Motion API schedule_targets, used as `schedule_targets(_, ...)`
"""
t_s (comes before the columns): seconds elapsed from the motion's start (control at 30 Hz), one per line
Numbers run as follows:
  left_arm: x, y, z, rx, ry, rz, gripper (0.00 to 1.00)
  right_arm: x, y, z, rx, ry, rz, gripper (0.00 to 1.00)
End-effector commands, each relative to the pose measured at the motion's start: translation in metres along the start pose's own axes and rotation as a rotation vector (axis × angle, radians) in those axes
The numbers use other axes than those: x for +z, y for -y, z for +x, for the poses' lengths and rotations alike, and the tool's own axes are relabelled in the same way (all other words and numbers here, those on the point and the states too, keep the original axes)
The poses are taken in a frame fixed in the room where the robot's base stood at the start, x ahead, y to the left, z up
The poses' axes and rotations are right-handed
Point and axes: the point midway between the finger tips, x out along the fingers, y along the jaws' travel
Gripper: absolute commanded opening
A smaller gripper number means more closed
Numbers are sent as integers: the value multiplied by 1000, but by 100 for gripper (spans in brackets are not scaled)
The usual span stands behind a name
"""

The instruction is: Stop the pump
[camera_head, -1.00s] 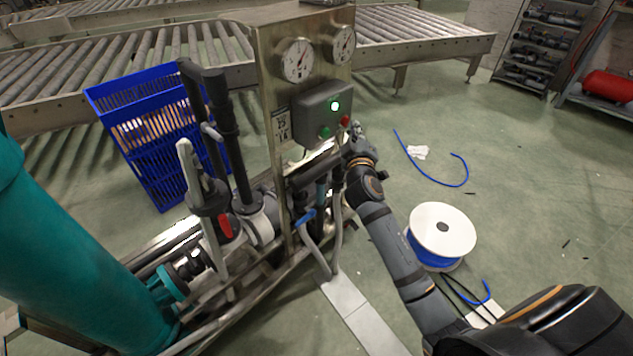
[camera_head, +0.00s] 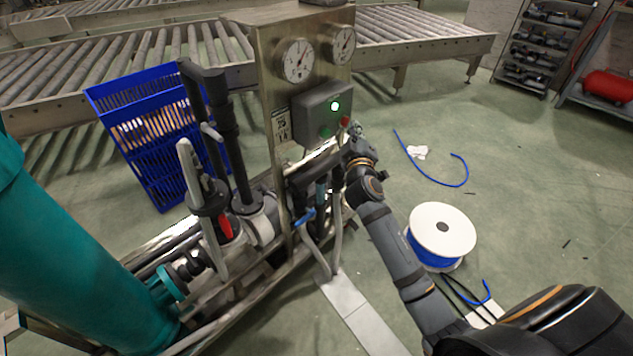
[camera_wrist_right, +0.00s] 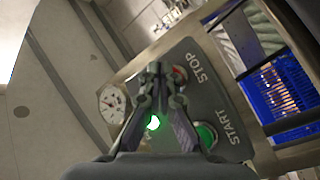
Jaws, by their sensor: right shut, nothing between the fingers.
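The grey control box (camera_head: 312,112) is on the steel panel of the pump skid. It carries a lit green lamp (camera_head: 335,106), a red STOP button (camera_head: 345,121) and a green START button (camera_head: 325,132). My right gripper (camera_head: 355,130) is just right of the red button. In the right wrist view its fingertips (camera_wrist_right: 155,68) are shut and empty, in front of the box, and the red button (camera_wrist_right: 180,73) shows right beside them, partly covered. I cannot tell whether they touch it. The green START button (camera_wrist_right: 207,135) lies lower right. My left gripper is out of view.
Two pressure gauges (camera_head: 297,60) sit above the box. Black pipes and a lever (camera_head: 222,130) stand left of the panel, with blue crates (camera_head: 160,185) behind. A cable spool (camera_head: 441,230) stands on the floor to the right. Roller conveyors (camera_head: 410,40) run behind.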

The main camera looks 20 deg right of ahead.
Motion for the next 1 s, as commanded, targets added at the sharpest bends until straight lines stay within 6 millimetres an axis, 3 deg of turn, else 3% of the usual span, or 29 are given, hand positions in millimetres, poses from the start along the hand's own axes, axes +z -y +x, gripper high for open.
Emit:
schedule_targets(0.33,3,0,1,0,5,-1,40,-5,4,6,0,0,0,0)
schedule_targets(1.0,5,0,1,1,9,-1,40,0,0,0,0,0,0,0)
